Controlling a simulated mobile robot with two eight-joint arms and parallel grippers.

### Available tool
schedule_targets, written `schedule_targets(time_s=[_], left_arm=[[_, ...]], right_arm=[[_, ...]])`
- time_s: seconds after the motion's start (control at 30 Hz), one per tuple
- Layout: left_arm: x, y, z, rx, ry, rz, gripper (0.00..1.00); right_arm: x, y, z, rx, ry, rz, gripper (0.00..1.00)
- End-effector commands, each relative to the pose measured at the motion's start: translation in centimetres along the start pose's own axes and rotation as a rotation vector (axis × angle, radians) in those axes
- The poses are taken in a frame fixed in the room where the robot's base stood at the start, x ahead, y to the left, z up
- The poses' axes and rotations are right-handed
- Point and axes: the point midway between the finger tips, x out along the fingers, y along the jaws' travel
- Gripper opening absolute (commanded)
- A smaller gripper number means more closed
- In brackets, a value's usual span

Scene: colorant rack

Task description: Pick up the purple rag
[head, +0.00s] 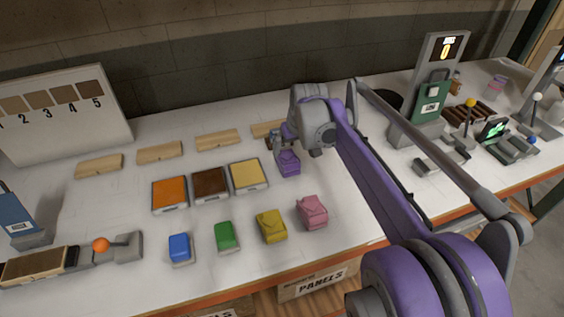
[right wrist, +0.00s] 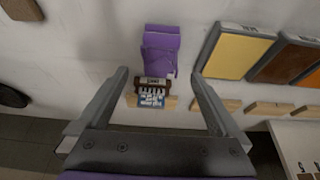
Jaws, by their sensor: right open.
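The purple rag (head: 288,164) is a small folded block on the white table, right of the yellow panel. In the right wrist view the purple rag (right wrist: 160,48) lies just beyond and between my open fingers. My right gripper (head: 282,147) is open over the rag's back side, pointing down, with nothing held. In the wrist view the right gripper (right wrist: 160,76) has its two fingers wide apart, one on each side of the rag's near end. I cannot tell its exact height above the rag. My left gripper is not in view.
A small brown and blue labelled item (right wrist: 152,93) sits close to the rag, between the fingers. Yellow (head: 248,175), brown (head: 210,184) and orange (head: 169,194) panels lie to the left. Pink (head: 312,212), yellow (head: 271,226), green (head: 227,237) and blue (head: 180,248) rags lie in front.

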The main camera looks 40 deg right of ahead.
Motion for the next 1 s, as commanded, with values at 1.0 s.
schedule_targets(time_s=[1.0], left_arm=[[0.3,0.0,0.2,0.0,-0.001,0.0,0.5]], right_arm=[[7.1,0.0,0.2,-0.001,0.0,0.0,0.73]])
